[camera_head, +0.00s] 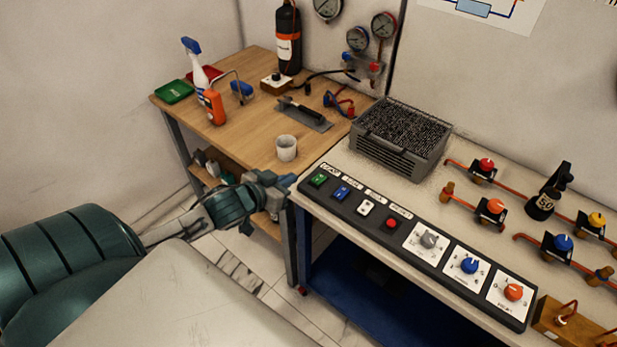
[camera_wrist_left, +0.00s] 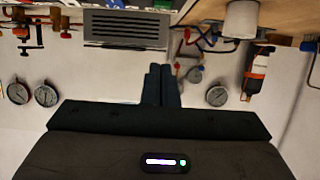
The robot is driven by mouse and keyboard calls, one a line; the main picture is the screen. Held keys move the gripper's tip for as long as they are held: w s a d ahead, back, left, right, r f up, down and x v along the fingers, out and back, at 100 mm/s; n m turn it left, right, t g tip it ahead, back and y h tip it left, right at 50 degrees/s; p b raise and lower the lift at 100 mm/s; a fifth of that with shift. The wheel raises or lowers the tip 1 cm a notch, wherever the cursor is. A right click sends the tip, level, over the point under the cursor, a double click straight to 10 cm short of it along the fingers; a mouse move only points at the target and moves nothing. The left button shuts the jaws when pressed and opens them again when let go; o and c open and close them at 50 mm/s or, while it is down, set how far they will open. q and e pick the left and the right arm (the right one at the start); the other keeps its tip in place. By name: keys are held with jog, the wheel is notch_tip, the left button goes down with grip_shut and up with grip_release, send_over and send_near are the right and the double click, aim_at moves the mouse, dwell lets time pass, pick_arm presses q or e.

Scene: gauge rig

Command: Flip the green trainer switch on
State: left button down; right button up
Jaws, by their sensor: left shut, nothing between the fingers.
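The green switch (camera_head: 318,180) sits at the far left end of a black control panel (camera_head: 378,224) along the bench's front edge. Which way the green switch is set is too small to tell. My left gripper (camera_head: 288,181) is shut and empty, just left of the panel's green-switch end and apart from that switch as far as I can see. My right gripper is not in view.
A grey vented box (camera_head: 400,140) stands behind the panel. A white cup (camera_head: 286,148) stands on the wooden table (camera_head: 258,128) near my left gripper. Three knobs, including a blue one (camera_head: 469,265), fill the panel's right end. Valves on copper pipes lie right.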

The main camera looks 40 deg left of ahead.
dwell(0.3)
pick_arm(q)
jog(key=p, duration=0.1)
send_over(316, 180)
jog(key=s, duration=0.2)
notch_tip(316, 180, down, 4)
jog(key=shift+w+r, duration=0.15)
jog(key=shift+r, duration=0.05)
jog(key=f, duration=0.1)
jog(key=f+p, duration=0.1)
jog(key=shift+s+f, duration=0.3)
jog(key=shift+f, duration=0.05)
jog(key=shift+s+a+f, duration=0.1)
jog(key=shift+s+f, duration=0.1)
jog(key=shift+f, duration=0.4)
jog(key=shift+s+f+b, duration=0.1)
jog(key=shift+f+b, duration=0.3)
jog(key=shift+f, duration=0.3)
jog(key=shift+r+p, duration=1)
jog(key=shift+r, duration=0.05)
